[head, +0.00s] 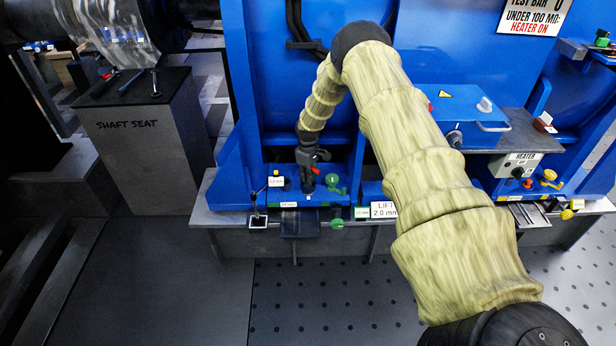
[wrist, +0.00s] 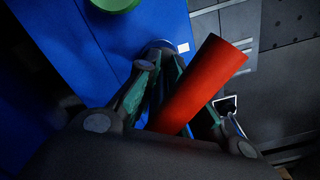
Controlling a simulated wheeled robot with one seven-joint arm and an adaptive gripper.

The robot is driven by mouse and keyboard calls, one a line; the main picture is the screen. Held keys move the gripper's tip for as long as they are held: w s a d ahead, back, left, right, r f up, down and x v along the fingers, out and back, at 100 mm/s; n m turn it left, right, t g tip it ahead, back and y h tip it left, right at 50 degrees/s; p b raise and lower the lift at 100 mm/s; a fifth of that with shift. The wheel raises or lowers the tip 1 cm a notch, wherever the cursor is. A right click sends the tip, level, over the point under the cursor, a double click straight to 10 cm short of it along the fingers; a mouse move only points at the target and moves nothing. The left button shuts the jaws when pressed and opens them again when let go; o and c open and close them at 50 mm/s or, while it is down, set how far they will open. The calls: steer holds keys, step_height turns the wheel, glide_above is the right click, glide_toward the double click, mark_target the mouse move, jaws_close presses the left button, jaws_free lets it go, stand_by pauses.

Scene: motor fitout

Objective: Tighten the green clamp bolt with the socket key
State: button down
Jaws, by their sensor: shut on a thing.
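My gripper (head: 308,178) points down over the blue machine foot, left of the middle in the head view. It is shut on the socket key, whose red handle (wrist: 203,85) slants up and right between my fingers in the wrist view. A small red part of it also shows beside my gripper in the head view. The key's lower end is mostly hidden by my fingers, so I cannot tell whether it sits on a bolt. A green knob-like part (head: 332,179) stands just right of my gripper. A green round part (wrist: 115,3) shows at the wrist view's top edge.
Another green knob (head: 336,223) sits lower, at the front edge of the grey base. A thin black lever (head: 256,203) stands to the left. A blue box (head: 455,108) and a heater box (head: 514,165) are to the right. The dotted floor in front is clear.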

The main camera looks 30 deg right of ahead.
steer(key=shift+f, duration=0.4)
stand_by(0.5)
steer(key=shift+m, duration=2.9)
